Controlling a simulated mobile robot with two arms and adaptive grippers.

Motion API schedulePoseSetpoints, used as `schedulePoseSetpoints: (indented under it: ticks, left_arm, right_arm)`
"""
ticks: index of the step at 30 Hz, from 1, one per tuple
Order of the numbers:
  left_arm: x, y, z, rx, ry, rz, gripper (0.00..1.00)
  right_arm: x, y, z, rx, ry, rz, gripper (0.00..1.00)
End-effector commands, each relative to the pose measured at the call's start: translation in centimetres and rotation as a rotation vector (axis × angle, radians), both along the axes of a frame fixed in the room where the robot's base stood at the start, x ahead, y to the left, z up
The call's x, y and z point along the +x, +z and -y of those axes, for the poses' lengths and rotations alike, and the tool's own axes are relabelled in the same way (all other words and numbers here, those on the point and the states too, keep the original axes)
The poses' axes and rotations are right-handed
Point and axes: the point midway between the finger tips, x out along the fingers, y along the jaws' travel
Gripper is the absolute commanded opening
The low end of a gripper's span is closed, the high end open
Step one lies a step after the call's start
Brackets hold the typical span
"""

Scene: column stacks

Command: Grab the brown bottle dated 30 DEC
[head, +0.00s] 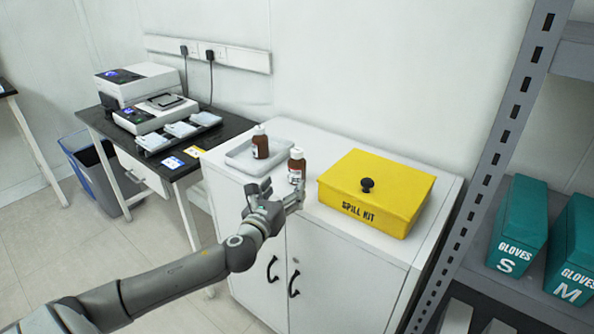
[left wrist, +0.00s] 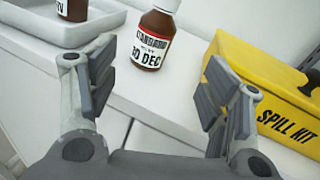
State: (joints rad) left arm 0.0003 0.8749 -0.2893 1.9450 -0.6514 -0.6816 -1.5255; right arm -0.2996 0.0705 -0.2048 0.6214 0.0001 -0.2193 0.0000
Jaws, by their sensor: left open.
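The brown bottle dated 30 DEC (left wrist: 153,42) has a white cap and a red, black and white label. It stands upright on the white cabinet top, and it also shows in the head view (head: 296,167). A second brown bottle (head: 260,142) stands in the white tray (head: 240,158); the left wrist view shows only its lower part (left wrist: 72,8). My left gripper (left wrist: 150,90) is open and empty, pointing at the 30 DEC bottle from the front edge of the cabinet. The bottle lies ahead, between the two finger lines, apart from both. My right gripper is not in view.
The yellow SPILL KIT box (head: 385,190) stands right of the bottle, close to my right-hand finger in the left wrist view. A grey shelf upright (head: 490,150) and green GLOVES boxes (head: 518,225) are at right. A black bench (head: 170,160) with instruments is at left.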

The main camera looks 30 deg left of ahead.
Motion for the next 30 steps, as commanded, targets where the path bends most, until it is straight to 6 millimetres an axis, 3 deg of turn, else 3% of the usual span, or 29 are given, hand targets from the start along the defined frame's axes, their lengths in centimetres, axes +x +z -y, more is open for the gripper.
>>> schedulePoseSetpoints:
  ticks: [6,15,23,30]
  left_arm:
    - [1.7,1.4,-0.8,0.146,-0.029,0.008,0.72]
    - [5.5,1.4,-1.6,0.142,-0.028,0.008,0.72]
    - [6.8,1.3,-1.9,0.141,-0.029,0.007,0.72]
    - [9.5,1.3,-3.0,0.139,-0.029,0.008,0.72]
  right_arm:
    - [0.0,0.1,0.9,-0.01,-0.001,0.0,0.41]
    - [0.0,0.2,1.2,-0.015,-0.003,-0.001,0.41]
    - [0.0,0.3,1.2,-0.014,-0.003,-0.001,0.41]
    - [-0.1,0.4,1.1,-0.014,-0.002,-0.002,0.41]
